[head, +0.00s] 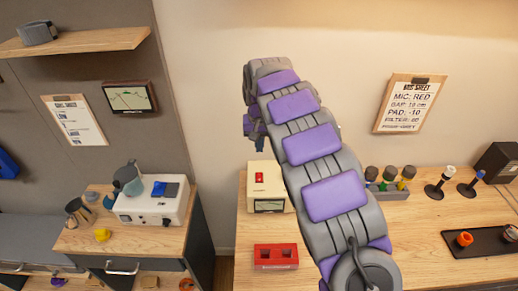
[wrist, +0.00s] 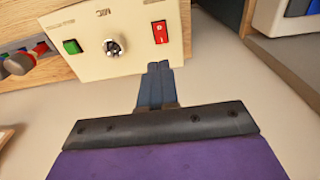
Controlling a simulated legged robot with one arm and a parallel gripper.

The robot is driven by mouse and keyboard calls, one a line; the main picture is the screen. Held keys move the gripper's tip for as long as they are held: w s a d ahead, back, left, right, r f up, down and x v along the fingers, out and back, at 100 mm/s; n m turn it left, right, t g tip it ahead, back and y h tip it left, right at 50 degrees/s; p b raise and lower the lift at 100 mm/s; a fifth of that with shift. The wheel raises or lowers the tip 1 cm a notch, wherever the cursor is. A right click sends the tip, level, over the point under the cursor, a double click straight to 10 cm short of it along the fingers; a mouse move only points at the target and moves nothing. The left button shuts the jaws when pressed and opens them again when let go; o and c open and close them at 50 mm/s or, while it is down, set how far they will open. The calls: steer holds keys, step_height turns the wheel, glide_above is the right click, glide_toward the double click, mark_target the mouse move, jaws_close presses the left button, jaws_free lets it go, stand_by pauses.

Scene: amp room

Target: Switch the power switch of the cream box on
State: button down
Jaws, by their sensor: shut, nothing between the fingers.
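The cream box (head: 282,177) stands on the wooden desk by the wall, partly hidden by my arm. A red switch (head: 259,178) shows on it, above a dark meter (head: 269,206). In the wrist view its cream panel (wrist: 84,27) carries a green button (wrist: 72,46), a metal knob (wrist: 113,47) and a red rocker switch (wrist: 160,32) with white marks. I cannot tell which way the rocker is set. My gripper (wrist: 158,66) is shut and empty, its tips just below the red rocker in the picture. It shows small behind the box in the head view (head: 259,145).
A red two-hole block (head: 276,256) lies in front of the box. A grey rack with several coloured plugs (head: 380,190) stands to the right, with a black tray (head: 482,241) beyond. A white device (head: 152,206) sits on the left cabinet, across a gap.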

steer(key=shift+a, duration=0.1)
steer(key=b, duration=0.3)
steer(key=shift+w+r+t, duration=0.1)
steer(key=shift+w+t, duration=0.2)
steer(key=shift+t, duration=0.1)
steer(key=b, duration=0.3)
glide_toward(258, 173)
steer(key=f, duration=0.7)
steer(key=shift+w, duration=0.4)
